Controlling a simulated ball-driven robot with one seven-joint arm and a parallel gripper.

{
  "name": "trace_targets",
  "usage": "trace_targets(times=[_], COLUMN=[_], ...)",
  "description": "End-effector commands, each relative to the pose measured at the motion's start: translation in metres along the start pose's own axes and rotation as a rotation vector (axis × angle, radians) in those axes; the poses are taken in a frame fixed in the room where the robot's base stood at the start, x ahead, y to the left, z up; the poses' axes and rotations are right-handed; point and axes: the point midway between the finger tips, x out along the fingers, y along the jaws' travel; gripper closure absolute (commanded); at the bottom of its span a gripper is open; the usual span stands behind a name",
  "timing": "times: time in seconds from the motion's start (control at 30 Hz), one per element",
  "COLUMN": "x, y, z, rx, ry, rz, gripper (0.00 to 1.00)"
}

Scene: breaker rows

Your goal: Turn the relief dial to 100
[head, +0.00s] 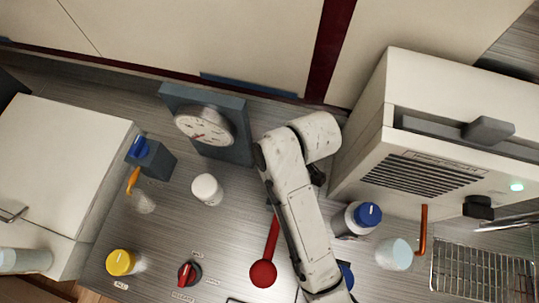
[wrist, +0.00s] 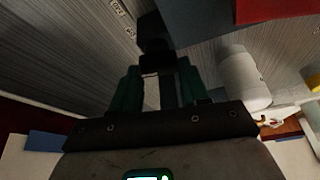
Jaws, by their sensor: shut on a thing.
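My gripper (wrist: 158,72) has dark green fingers in the wrist view, with their tips on a black knob-like thing (wrist: 152,30), which I take to be the relief dial. Small printed labels (wrist: 117,7) lie beside it on the grey panel; I cannot read the number it points to. In the head view my arm covers the gripper and this dial.
A red-ended lever (head: 263,273) lies beside my arm. A gauge (head: 205,125) is at the back, and a white box (head: 450,150) at right.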

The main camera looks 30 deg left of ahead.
Motion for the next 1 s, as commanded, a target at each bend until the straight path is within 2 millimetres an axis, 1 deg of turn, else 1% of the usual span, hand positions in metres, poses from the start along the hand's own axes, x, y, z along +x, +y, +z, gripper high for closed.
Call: trace_targets(times=[0.2, 0.4, 0.63, 1.0], x=[-0.0014, -0.0013, -0.0014, -0.0014], y=[0.0015, 0.0013, 0.0014, 0.0014], z=[-0.0009, -0.0010, -0.0007, -0.0008], rx=[-0.125, -0.195, -0.226, -0.229], ry=[0.001, 0.002, 0.000, 0.001], rz=[-0.048, -0.077, -0.089, -0.090], gripper=[0.86, 0.86, 0.86, 0.86])
